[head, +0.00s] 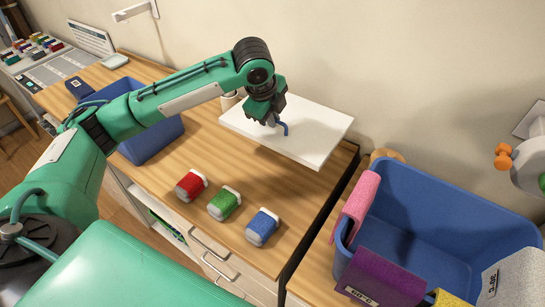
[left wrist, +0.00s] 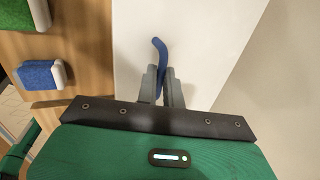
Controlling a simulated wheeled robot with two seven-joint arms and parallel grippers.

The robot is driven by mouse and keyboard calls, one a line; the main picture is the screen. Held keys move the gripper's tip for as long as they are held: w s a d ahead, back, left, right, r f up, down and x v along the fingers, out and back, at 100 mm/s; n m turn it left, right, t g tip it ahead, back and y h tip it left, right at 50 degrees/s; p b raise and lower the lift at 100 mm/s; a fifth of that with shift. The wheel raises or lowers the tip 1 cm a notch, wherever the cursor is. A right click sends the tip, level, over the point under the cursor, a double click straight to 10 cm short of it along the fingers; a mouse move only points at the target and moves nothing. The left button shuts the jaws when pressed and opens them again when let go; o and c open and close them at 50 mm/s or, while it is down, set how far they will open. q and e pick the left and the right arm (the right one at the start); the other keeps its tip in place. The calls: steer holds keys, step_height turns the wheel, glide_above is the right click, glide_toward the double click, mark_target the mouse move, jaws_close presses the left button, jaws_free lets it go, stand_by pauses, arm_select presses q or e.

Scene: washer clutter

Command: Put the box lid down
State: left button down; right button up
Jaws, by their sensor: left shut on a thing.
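The box lid is a flat white slab (head: 310,135) with a blue hooked handle (head: 285,128). My left gripper (head: 272,120) is shut on that handle. In the left wrist view the two grey fingertips (left wrist: 160,85) close around the lower part of the handle (left wrist: 159,48), and the white lid (left wrist: 205,40) lies beyond them. The lid is over the back right of the wooden table (head: 160,78), close to the wall. It appears raised above the tabletop, but the gap beneath it is hard to judge. My right gripper is out of view.
Red (head: 191,185), green (head: 224,203) and blue (head: 262,227) blocks stand in a row in front of the lid. A blue box (head: 150,148) is partly hidden by my left arm. A large blue tub (head: 440,205) with cloths over its rim stands right.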

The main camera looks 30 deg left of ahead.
mark_target(265, 137)
arm_select(q)
step_height(265, 137, down, 14)
steer(key=shift+f+p, duration=0.1)
steer(key=shift+p, duration=0.8)
steer(key=c, duration=1.5)
jaws_free()
steer(key=shift+c, duration=0.2)
steer(key=b+v, duration=0.1)
steer(key=v, duration=1.1)
steer(key=shift+b, duration=0.3)
